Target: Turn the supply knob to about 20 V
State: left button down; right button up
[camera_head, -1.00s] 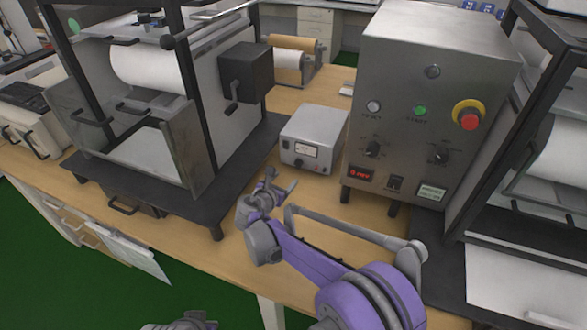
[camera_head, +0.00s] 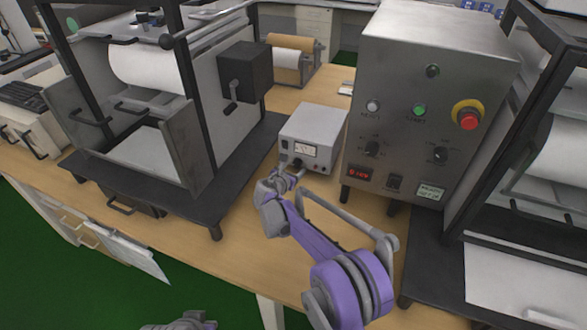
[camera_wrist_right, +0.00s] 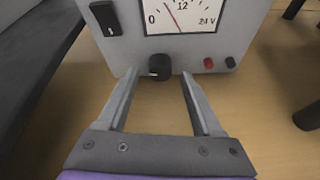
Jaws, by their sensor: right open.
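The supply (camera_head: 318,128) is a light grey box on the bench with a meter (camera_head: 305,149) on its front. In the right wrist view its black knob (camera_wrist_right: 160,67) sits below the meter (camera_wrist_right: 182,17), whose red needle points left of 12 on a 0 to 24 V scale. My right gripper (camera_head: 294,176) is at the supply's lower front. In the wrist view the right gripper (camera_wrist_right: 160,76) is open, with its fingertips on either side of the knob and visible gaps to it. A grey part of my left arm (camera_head: 183,322) shows at the bottom edge; its finger state is unclear.
A tall metal control box (camera_head: 425,100) stands close right of the supply. A black-framed roller machine (camera_head: 165,110) is on the left. In the wrist view, a black switch (camera_wrist_right: 105,18) and red and black terminals (camera_wrist_right: 208,63) flank the knob. Bare bench lies in front.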

jog(key=shift+c, duration=0.3)
grip_shut()
jog(key=shift+s+d+m+t+y+b, duration=0.15)
jog(key=shift+m+t+y+b, duration=0.25)
jog(key=shift+m+y, duration=0.55)
jog(key=shift+m+t+y, duration=0.4)
jog(key=shift+m+y, duration=0.05)
jog(key=shift+m, duration=1)
jog(key=shift+o, duration=0.3)
grip_release()
